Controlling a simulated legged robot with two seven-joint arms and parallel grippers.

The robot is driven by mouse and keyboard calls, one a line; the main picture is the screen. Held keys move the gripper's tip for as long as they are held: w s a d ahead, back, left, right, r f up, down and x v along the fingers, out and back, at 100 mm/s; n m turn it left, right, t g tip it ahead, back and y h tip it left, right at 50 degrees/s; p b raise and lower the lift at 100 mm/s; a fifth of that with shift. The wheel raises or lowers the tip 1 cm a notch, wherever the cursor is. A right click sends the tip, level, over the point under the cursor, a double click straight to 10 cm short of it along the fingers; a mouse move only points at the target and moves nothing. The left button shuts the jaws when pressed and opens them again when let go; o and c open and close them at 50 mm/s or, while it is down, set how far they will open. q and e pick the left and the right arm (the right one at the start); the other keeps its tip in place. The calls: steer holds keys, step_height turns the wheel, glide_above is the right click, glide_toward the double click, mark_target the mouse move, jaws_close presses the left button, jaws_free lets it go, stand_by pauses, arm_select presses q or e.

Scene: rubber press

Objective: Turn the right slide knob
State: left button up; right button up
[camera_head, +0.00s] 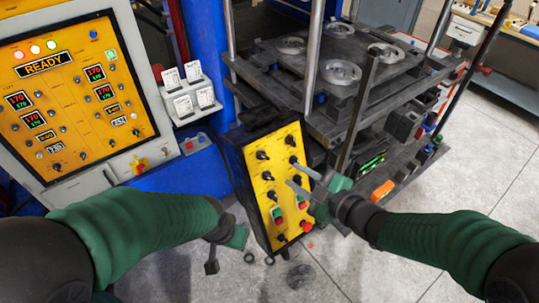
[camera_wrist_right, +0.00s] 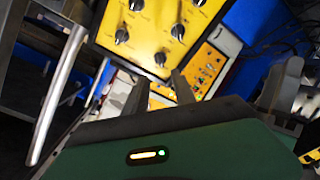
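The yellow panel (camera_head: 283,165) of a black control box holds several black knobs, and it also shows in the right wrist view (camera_wrist_right: 150,30). The labels are too small to read, so I cannot tell which knob is the right slide knob. My right gripper (camera_head: 294,174) is open in front of the panel's right side, its fingers pointing at it. In the right wrist view, the fingers (camera_wrist_right: 158,82) are apart with nothing between them, and one black knob (camera_wrist_right: 160,58) is just beyond their tips. My left gripper (camera_head: 213,262) hangs low, left of the box; its opening is unclear.
A large yellow machine panel (camera_head: 75,95) with a READY display stands at the left. The press (camera_head: 340,75) with round metal moulds is behind the box. Red and green buttons (camera_head: 277,216) sit low on the yellow panel. Grey floor (camera_head: 440,190) is open at the right.

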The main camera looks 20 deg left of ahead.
mark_target(267, 158)
steer(key=p+x, duration=0.3)
steer(key=x, duration=1)
steer(key=shift+s+a+r+p, duration=0.1)
steer(key=shift+p, duration=0.3)
steer(key=shift+d, duration=0.2)
jaws_close()
